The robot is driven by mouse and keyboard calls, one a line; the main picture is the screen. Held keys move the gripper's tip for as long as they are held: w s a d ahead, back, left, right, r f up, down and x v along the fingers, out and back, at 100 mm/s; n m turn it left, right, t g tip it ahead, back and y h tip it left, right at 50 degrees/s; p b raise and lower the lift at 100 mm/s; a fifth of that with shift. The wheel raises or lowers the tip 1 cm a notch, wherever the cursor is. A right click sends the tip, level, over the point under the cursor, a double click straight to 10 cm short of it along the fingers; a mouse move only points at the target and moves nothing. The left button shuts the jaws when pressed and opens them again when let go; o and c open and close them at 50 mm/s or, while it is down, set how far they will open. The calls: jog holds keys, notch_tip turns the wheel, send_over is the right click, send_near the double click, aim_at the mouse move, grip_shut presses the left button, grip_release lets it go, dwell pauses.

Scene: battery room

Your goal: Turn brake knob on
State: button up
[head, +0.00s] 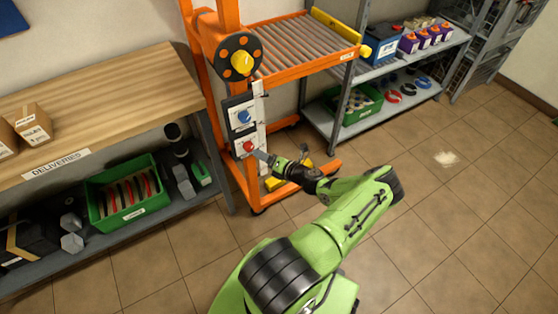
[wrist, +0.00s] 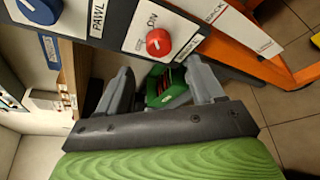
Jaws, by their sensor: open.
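The red brake knob (head: 249,146) is the lower knob on a white panel on the orange lift frame. In the wrist view the red knob (wrist: 158,42) has a pale line on its face and an "ON" mark printed nearby. My gripper (head: 262,157) is at the panel's right side, close to the red knob. In the wrist view my gripper (wrist: 162,78) has its fingers apart with nothing between them. The knob appears beyond the fingertips, above the gap, and I see no contact.
A blue knob (head: 243,117) labelled PAWL sits above the red one. The orange lift frame (head: 215,70) carries a yellow-hubbed wheel (head: 241,63). A wooden deliveries bench (head: 100,100) stands left, grey shelves (head: 400,65) right.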

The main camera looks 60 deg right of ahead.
jog(key=p+v, duration=0.1)
jog(key=v, duration=0.7)
jog(key=shift+s, duration=0.3)
jog(key=shift+a+r, duration=0.1)
